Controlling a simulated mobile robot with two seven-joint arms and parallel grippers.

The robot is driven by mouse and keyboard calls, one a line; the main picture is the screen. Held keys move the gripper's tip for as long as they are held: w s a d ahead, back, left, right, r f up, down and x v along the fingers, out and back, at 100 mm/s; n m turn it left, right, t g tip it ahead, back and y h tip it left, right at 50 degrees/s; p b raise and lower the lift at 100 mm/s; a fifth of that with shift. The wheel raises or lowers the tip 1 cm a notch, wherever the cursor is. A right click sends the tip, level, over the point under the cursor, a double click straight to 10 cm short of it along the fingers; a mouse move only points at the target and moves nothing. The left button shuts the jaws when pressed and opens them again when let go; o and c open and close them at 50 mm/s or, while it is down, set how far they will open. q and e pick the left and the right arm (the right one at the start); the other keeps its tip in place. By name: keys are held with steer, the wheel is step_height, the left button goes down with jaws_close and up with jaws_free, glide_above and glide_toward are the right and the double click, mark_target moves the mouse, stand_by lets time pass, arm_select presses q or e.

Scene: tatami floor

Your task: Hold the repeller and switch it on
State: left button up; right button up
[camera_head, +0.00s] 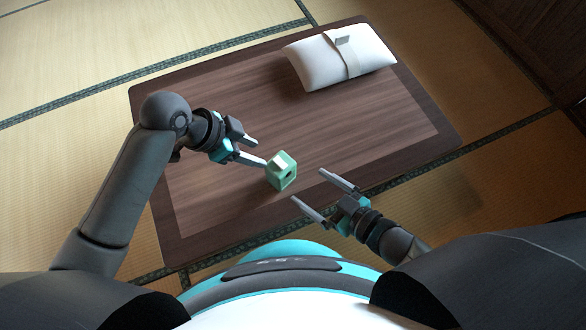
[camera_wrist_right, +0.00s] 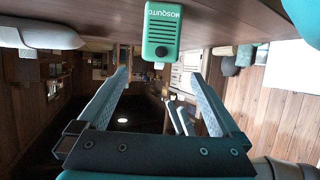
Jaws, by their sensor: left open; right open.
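The repeller is a small green box (camera_head: 289,180) standing near the front middle of the low wooden table. In the right wrist view, its green face (camera_wrist_right: 153,20) shows the word MOSQUITO upside down, a slotted grille and a dark round button. My left gripper (camera_head: 258,152) is open, its fingertips close to the box's upper left side; I cannot tell whether one touches it. My right gripper (camera_head: 308,185) is open and empty to the right of the box, its fingers pointing towards it. In the right wrist view, the repeller sits just beyond the open fingertips (camera_wrist_right: 158,73).
The brown table (camera_head: 225,95) lies on a tatami floor. A white pillow-like bundle with a band (camera_head: 318,66) rests at its far right. The tabletop around the repeller is otherwise clear. A dark wooden wall (camera_head: 545,40) stands at the upper right.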

mark_target(272, 161)
steer(key=x, duration=1.5)
steer(key=shift+w+a, duration=0.1)
steer(key=c, duration=1.3)
arm_select(q)
steer(key=shift+s, duration=0.1)
steer(key=shift+c, duration=1.4)
steer(key=shift+s+n+t, duration=0.4)
steer(key=shift+s+t, duration=0.1)
steer(key=shift+s, duration=0.05)
steer(key=c, duration=0.3)
steer(key=s+r+n+t, duration=0.1)
steer(key=s+a+r+n+t, duration=0.1)
steer(key=s+r+t, duration=0.1)
steer(key=shift+n, duration=0.3)
jaws_close()
steer(key=shift+s+a+r+t, duration=0.1)
steer(key=shift+s+r+t, duration=0.05)
steer(key=shift+r+t, duration=0.45)
